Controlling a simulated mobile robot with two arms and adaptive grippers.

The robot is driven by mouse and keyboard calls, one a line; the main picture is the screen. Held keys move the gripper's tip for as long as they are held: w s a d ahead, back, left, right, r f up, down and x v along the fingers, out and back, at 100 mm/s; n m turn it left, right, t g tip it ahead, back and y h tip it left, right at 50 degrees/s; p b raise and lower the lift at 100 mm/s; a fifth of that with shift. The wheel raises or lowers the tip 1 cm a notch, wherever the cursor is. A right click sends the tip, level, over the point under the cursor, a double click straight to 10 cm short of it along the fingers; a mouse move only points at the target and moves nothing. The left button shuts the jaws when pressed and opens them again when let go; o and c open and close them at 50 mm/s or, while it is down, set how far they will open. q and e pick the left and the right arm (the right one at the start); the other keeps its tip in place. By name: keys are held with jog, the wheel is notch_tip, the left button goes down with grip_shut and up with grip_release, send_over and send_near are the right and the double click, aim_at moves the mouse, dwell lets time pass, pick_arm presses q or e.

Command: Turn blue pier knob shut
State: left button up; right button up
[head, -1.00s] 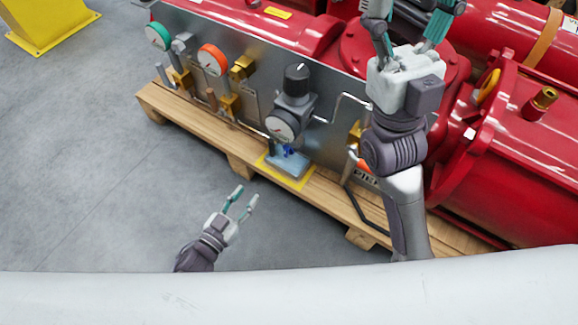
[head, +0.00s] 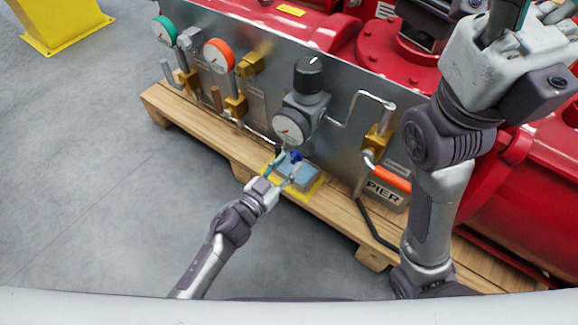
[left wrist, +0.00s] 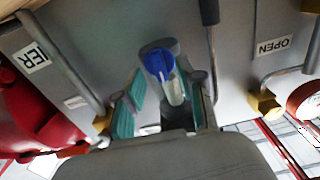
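The blue knob (head: 296,156) sits below the round gauge on the front of the grey panel. In the left wrist view the blue knob (left wrist: 158,58) shows large, with a clear, pale stem beside it. My left gripper (head: 287,171) is at the knob, its fingers apart. In the left wrist view my left gripper (left wrist: 163,98) has one teal finger on each side of the knob and stem, with gaps visible; contact cannot be told. My right gripper (head: 530,18) is high at the upper right, empty, fingers spread, tips partly cut off by the frame.
A grey regulator with a gauge (head: 290,127) stands just above the knob. A PIER plate (head: 384,193) and an orange-handled valve (head: 388,178) are to its right. Brass valves and bent pipes stick out from the panel. Open floor (head: 110,180) lies at the left.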

pick_arm(q)
jog(key=shift+w+d, duration=0.3)
jog(key=shift+w, duration=0.2)
grip_shut()
